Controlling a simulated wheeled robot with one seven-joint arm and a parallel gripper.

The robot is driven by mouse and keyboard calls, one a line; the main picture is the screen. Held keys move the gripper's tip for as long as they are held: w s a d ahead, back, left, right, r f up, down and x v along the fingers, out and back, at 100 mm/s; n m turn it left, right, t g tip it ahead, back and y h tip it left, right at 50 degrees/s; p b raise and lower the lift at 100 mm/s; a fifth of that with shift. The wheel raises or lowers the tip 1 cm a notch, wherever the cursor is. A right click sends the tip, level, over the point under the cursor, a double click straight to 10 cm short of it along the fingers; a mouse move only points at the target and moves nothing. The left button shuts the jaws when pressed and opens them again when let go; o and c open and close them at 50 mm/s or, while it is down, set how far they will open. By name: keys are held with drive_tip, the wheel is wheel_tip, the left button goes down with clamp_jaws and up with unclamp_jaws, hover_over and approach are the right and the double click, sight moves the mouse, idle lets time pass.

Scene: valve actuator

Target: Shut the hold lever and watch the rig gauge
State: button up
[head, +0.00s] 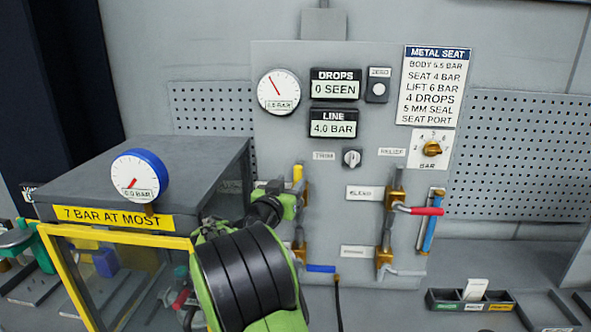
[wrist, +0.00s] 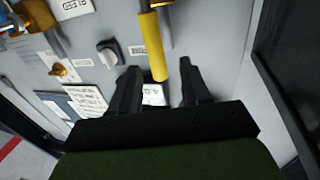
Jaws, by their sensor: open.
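A yellow lever handle (head: 297,173) stands upright on the panel's left side. In the wrist view the yellow handle (wrist: 152,48) reaches down between the two dark fingers of my gripper (wrist: 160,68), with gaps on both sides. My gripper is open. In the head view my green arm hides the lever's lower part and most of my fingers. No label reading "hold" is legible. A round gauge (head: 138,178) with a blue rim sits on the grey rig box; its display reads 0.0 bar.
The panel (head: 340,225) also carries a red-handled lever (head: 425,211), a blue-handled lever (head: 321,268), a leak gauge (head: 279,92) and a line display (head: 333,123) reading 4.0 bar. A yellow-framed guard (head: 120,235) stands left of my arm. A small tray (head: 445,301) lies at lower right.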

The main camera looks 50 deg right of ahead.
sight(297, 178)
drive_tip(key=x, duration=0.1)
drive_tip(key=p+x, duration=0.1)
drive_tip(key=x, duration=0.3)
drive_tip(key=shift+s+d+r+p, duration=0.15)
drive_tip(key=shift+s+r+p, duration=0.05)
drive_tip(key=shift+s+p, duration=0.1)
drive_tip(key=shift+w+d+f, duration=0.15)
drive_tip(key=shift+w+d, duration=0.05)
drive_tip(key=shift+a, duration=0.1)
drive_tip(key=shift+c, duration=0.2)
clamp_jaws()
